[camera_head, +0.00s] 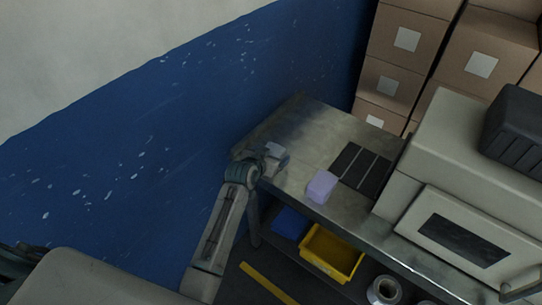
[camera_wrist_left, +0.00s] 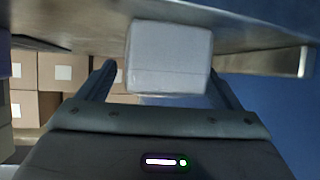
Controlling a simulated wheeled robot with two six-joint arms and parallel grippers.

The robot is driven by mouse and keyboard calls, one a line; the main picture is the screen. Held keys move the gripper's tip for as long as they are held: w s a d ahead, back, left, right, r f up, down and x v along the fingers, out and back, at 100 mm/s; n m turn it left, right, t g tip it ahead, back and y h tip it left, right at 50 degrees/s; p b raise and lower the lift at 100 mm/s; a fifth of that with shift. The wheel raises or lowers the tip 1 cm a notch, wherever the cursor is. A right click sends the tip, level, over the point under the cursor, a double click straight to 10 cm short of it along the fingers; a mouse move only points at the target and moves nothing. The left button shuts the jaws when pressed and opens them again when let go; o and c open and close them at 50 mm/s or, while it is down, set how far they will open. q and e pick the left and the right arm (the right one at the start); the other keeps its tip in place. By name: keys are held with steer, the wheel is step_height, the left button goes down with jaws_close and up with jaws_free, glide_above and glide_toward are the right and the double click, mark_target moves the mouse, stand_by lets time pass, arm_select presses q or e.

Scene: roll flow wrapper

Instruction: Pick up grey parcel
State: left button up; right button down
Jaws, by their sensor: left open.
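The grey parcel (camera_wrist_left: 168,57) is a pale, rounded box in the left wrist view, at the metal table top. In the wrist view the two fingers of my left gripper (camera_wrist_left: 162,72) stand apart, one on each side of the parcel. I cannot tell whether either finger touches it. My right gripper is not in view.
A lilac box (camera_head: 321,187) lies on the metal table (camera_head: 312,135), beside dark slats (camera_head: 360,168) and a large beige machine (camera_head: 450,150). A yellow bin (camera_head: 331,254) is on the lower shelf. Cardboard boxes (camera_head: 407,40) are stacked behind. A blue wall is at left.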

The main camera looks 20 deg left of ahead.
arm_select(q)
steer(key=shift+w+f, duration=0.2)
steer(key=shift+w, duration=0.1)
steer(key=shift+c, duration=0.3)
steer(key=c, duration=1.3)
steer(key=shift+o, duration=0.2)
steer(key=shift+r, duration=0.1)
